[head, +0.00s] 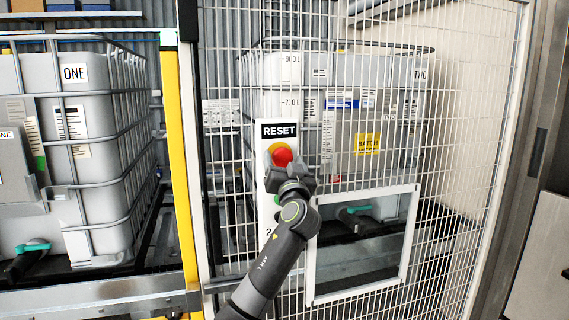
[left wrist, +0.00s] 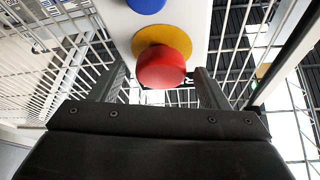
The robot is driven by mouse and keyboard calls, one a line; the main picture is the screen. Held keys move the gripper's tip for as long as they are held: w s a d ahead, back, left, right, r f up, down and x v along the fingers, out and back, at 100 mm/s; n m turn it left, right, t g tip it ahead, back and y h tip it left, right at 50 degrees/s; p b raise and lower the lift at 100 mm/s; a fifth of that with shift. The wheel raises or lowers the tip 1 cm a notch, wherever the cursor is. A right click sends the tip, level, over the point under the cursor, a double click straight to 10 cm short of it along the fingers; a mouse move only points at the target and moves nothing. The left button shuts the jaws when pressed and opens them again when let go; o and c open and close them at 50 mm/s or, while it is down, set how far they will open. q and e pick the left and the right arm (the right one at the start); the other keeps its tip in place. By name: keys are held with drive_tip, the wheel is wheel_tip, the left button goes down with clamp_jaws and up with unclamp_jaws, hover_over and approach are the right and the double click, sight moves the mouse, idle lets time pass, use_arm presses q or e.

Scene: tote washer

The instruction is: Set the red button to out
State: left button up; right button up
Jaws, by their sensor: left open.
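The red button (head: 281,155) sits on a yellow backing on a white panel (head: 266,211) under a black RESET sign. In the left wrist view the red button (left wrist: 163,69) is a round cap in front of the yellow disc (left wrist: 177,32); I cannot tell whether it is pushed in or out. My left gripper (head: 290,173) is at the panel, just below the button, hiding its lower edge in the head view. Its jaws are open, with one finger to each side of the button in the wrist view; contact cannot be told. My right gripper is not in view.
A blue button (left wrist: 147,4) is on the same panel. A white mesh fence (head: 455,130) with a framed opening (head: 313,270) stands around the panel. A yellow post (head: 181,165) and caged tank ONE (head: 100,190) are left; tank TWO (head: 345,150) is behind the mesh.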

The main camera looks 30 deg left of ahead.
use_arm(q)
drive_tip(key=b+v, duration=0.6)
drive_tip(key=v, duration=1.1)
drive_tip(key=shift+d, duration=0.2)
drive_tip(key=shift+f, duration=0.1)
